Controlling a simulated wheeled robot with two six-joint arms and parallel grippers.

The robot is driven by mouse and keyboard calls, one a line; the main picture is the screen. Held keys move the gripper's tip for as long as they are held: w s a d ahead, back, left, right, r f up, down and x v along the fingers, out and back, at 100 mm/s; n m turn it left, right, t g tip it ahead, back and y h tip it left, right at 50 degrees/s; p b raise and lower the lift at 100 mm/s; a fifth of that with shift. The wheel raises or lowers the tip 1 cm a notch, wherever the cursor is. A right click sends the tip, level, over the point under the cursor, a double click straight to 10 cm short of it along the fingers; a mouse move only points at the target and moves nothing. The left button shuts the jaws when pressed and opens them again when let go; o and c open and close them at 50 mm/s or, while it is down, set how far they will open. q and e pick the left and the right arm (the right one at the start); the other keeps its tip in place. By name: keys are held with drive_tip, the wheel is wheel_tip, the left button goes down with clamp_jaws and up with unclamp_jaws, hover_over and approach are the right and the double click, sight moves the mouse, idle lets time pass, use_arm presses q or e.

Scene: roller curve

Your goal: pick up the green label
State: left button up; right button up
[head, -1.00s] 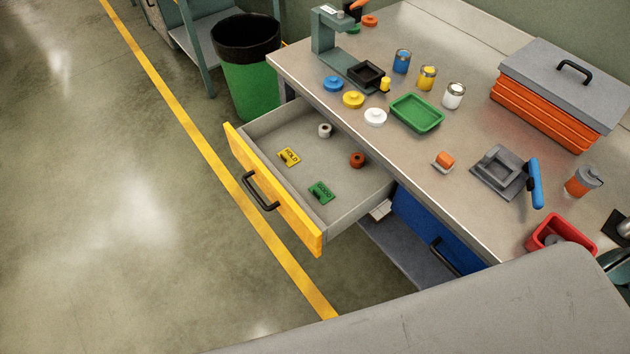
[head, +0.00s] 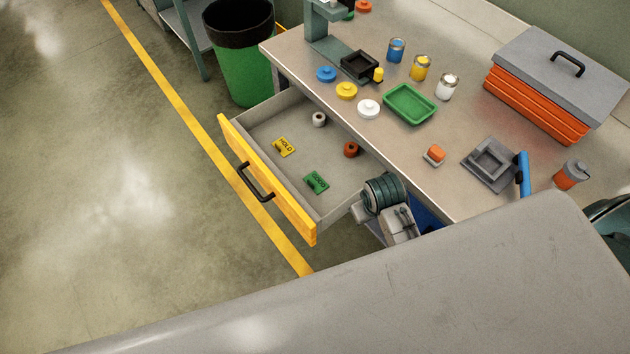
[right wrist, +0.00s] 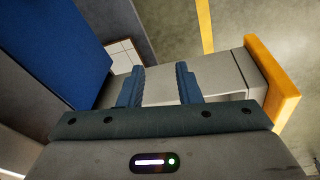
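The green label (head: 316,182) lies flat on the floor of the open drawer (head: 350,195), near its front right part. It reads GOOD as far as I can make out. My right gripper (right wrist: 160,80) is open and empty in the right wrist view, its two fingers apart. In that view the drawer's grey side and yellow front are beyond the fingers, and the label does not show. In the head view an arm part of mine stands at the drawer's right end, apart from the label; its fingertips are not distinguishable there. My left gripper is not in view.
The drawer also holds a yellow HOLD label (head: 284,147), a white roll (head: 319,119) and an orange-brown roll (head: 351,149). The workbench (head: 420,150) above carries caps, cans and a green tray (head: 410,104). A blue drawer front (right wrist: 55,55) is close on the left in the wrist view.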

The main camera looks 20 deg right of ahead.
drive_tip(key=w+r, duration=0.1)
drive_tip(key=r, duration=0.1)
drive_tip(key=n+g, duration=0.2)
drive_tip(key=n, duration=0.1)
hover_over(311, 183)
drive_tip(key=shift+y, duration=0.4)
drive_tip(key=f, duration=0.4)
drive_tip(key=a+f+p, duration=0.1)
drive_tip(key=f, duration=0.1)
drive_tip(key=shift+w, duration=0.15)
drive_tip(key=shift+d+f, duration=0.2)
drive_tip(key=shift+f, duration=0.3)
drive_tip(key=f, duration=0.1)
drive_tip(key=f+p, duration=0.1)
drive_tip(key=f, duration=0.1)
drive_tip(key=shift+d+f, duration=0.2)
drive_tip(key=shift+d, duration=0.1)
drive_tip(key=shift+f, duration=0.5)
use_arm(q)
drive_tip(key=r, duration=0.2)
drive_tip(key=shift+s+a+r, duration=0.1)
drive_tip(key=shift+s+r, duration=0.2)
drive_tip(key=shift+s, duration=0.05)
use_arm(e)
clamp_jaws()
